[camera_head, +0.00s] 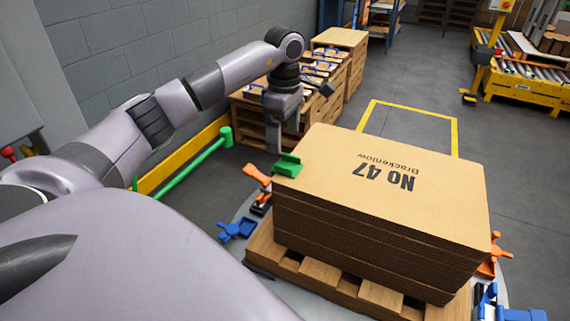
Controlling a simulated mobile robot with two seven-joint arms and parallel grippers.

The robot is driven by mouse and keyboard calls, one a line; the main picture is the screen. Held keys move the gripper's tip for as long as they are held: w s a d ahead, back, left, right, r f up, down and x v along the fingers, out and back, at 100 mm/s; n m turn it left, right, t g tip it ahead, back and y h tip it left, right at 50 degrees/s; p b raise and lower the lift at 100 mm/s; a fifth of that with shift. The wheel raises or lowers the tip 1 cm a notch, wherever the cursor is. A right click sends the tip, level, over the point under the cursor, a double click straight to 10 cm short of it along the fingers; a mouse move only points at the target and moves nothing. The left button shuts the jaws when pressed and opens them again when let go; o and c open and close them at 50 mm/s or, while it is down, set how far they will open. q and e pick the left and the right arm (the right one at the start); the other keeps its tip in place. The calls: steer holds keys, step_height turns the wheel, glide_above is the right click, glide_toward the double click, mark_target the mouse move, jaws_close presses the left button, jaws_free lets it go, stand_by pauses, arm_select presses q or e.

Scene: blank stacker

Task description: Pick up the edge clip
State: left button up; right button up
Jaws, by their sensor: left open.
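A small green clip (288,166), which looks like the edge clip, sits at the left back corner of a stack of brown cardboard sheets (390,185). The top sheet is printed "NO 47 Brackenlow", upside down in the picture. My left gripper (284,143) points down just above and behind the clip. It is open, with nothing seen between its fingers. From this angle I cannot tell the exact gap between fingertips and clip. My right gripper is not in view.
The stack rests on a wooden pallet (292,268). Orange clamps (257,176) and blue clamps (238,228) stand around it. A green bar (190,166) and a yellow rail lie to the left. Wooden crates (340,40) stand behind; a roller conveyor (525,85) is at right back.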

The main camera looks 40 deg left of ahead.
mark_target(285, 154)
arm_select(q)
steer(key=f, duration=0.6)
steer(key=shift+s+d, duration=0.2)
steer(key=shift+d, duration=0.1)
steer(key=c, duration=1.1)
